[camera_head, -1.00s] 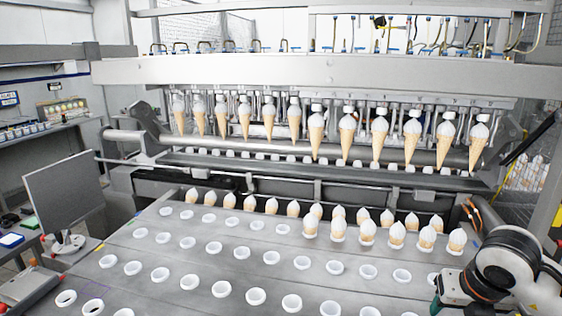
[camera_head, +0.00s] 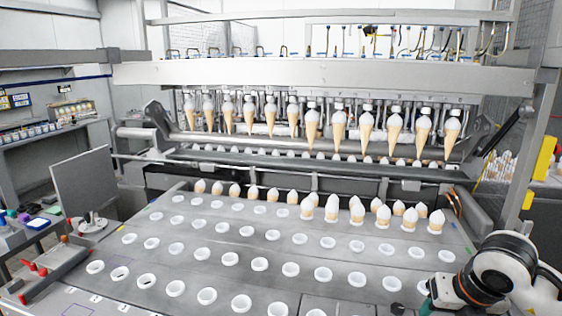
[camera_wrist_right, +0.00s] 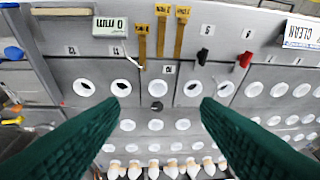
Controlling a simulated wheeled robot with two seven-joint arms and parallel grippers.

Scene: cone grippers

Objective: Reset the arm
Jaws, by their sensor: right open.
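My right arm (camera_head: 495,275) comes in at the lower right of the head view, bent over the right edge of the metal tray table (camera_head: 330,303). Only a bit of a green finger shows there. In the right wrist view my right gripper (camera_wrist_right: 160,103) is open, with its two green fingers wide apart and nothing between them. The table with its white ring holders (camera_wrist_right: 183,124) lies beyond the fingers. My left gripper is not in view.
Ice cream cones (camera_head: 357,212) stand in holders at the table's back. More cones (camera_head: 366,128) hang in a row from the machine (camera_head: 330,73). A monitor (camera_head: 85,185) stands at left. Yellow tools (camera_wrist_right: 181,35) and black and red clips lie along the table edge.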

